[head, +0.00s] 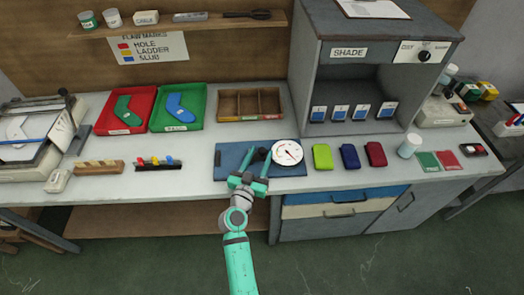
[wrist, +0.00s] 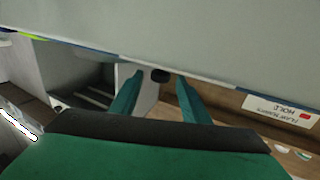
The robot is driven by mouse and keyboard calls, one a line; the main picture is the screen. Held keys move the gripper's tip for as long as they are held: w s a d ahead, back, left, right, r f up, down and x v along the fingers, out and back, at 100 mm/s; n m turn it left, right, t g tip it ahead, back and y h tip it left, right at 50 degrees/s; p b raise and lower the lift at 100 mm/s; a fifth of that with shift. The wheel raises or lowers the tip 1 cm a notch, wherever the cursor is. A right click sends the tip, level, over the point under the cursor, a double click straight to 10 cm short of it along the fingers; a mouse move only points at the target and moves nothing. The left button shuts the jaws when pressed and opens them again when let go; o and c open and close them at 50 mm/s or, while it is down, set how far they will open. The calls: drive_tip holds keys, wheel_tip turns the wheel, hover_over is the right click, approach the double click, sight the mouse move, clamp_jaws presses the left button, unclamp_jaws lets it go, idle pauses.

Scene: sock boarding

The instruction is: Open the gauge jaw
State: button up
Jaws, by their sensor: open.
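The gauge (head: 287,152) is a round white dial with a red needle, on a blue base (head: 230,158) near the front of the bench. My gripper (head: 258,161) is over the blue base, just left of the dial, with its green fingers apart. In the wrist view my gripper (wrist: 157,92) is also open, and a small dark knob (wrist: 160,75) shows between the fingertips. I cannot tell whether the fingers touch it. The gauge's jaw is too small or hidden to make out.
Lime, navy and red blocks (head: 348,156) stand right of the gauge. A wooden divided box (head: 250,118) is behind it. A red tray (head: 144,92) and a green tray (head: 198,92) hold socks. A peg rack (head: 158,166) is to the left.

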drive_tip(key=v, duration=0.8)
drive_tip(key=shift+w, duration=0.1)
idle(0.3)
